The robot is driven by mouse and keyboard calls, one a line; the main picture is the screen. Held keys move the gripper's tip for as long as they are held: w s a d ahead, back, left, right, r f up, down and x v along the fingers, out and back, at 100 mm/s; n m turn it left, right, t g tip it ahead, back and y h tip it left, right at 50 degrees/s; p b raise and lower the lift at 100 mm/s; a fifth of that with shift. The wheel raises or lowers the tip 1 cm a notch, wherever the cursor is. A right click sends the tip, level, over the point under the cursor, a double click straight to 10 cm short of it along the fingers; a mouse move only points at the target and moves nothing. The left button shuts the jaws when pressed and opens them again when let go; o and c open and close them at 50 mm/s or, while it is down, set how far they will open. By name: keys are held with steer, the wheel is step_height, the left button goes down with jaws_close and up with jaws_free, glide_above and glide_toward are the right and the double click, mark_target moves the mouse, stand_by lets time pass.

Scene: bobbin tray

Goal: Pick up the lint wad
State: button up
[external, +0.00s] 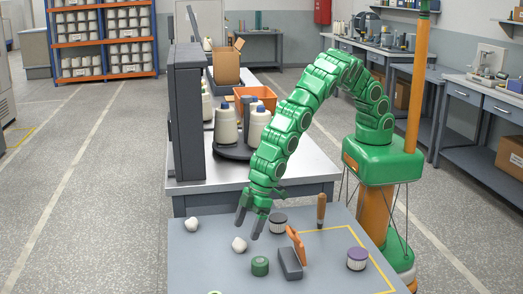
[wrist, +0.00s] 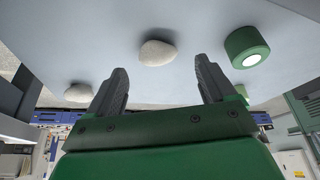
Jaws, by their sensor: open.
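Two small off-white lumps that look like lint wads lie on the grey table. The nearer lint wad (external: 239,244) is just below and slightly left of my gripper (external: 248,226). In the wrist view this lint wad (wrist: 157,52) shows beyond the gap between my open fingertips (wrist: 160,72), apart from both fingers. The other off-white lump (external: 192,224) lies farther left; it also shows in the wrist view (wrist: 78,92), left of the left finger. My gripper is open and empty, pointing down above the table.
A green cylinder (external: 260,266), a dark grey block (external: 290,263), an orange piece (external: 297,246), a white-and-dark spool (external: 278,222), a purple-topped spool (external: 357,258) and a wooden-handled tool (external: 321,210) stand right of the lump. The table's left part is mostly clear.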

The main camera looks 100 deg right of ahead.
mark_target(241, 240)
steer(key=shift+w+x, duration=0.15)
steer(key=shift+x, duration=0.6)
steer(key=shift+w+x, duration=0.15)
steer(key=shift+x, duration=1.4)
steer(key=c, duration=1.1)
